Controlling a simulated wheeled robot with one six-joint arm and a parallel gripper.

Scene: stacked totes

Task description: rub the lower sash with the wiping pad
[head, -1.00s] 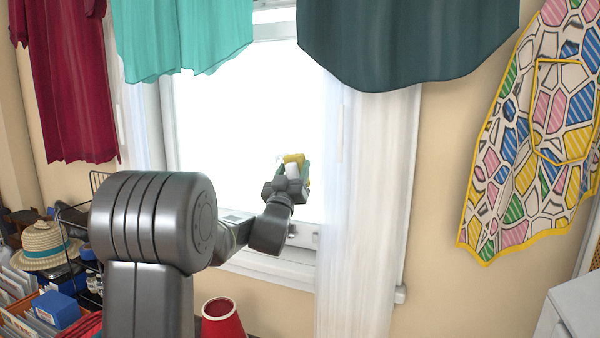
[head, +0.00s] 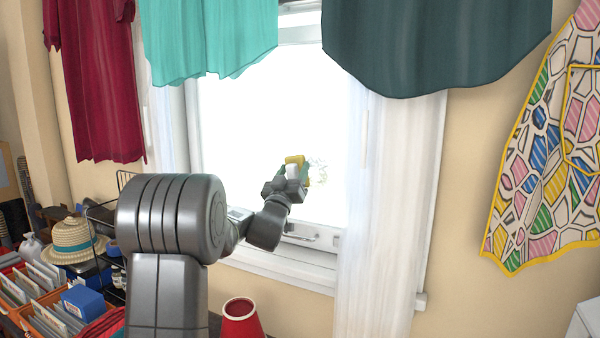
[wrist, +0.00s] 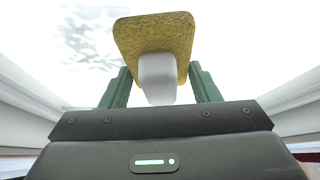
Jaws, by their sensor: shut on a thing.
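The wiping pad (head: 294,160) is a yellow block with a white grip, and it also shows in the wrist view (wrist: 154,35). My gripper (head: 292,172) is shut on its white grip between green fingers. The pad is in front of the bright glass of the lower sash (head: 240,130), towards its lower right. I cannot tell whether it touches the glass. A faint speckled smudge (head: 319,168) shows on the glass just right of the pad. Grey blotches also show at upper left in the wrist view (wrist: 85,45).
A sheer white curtain (head: 385,200) hangs right of the glass. Teal (head: 210,40) and dark green garments (head: 435,45) hang above. A metal sash handle (head: 302,236) sits on the bottom rail. A red lampshade (head: 240,322), a straw hat (head: 73,240) and file boxes stand below.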

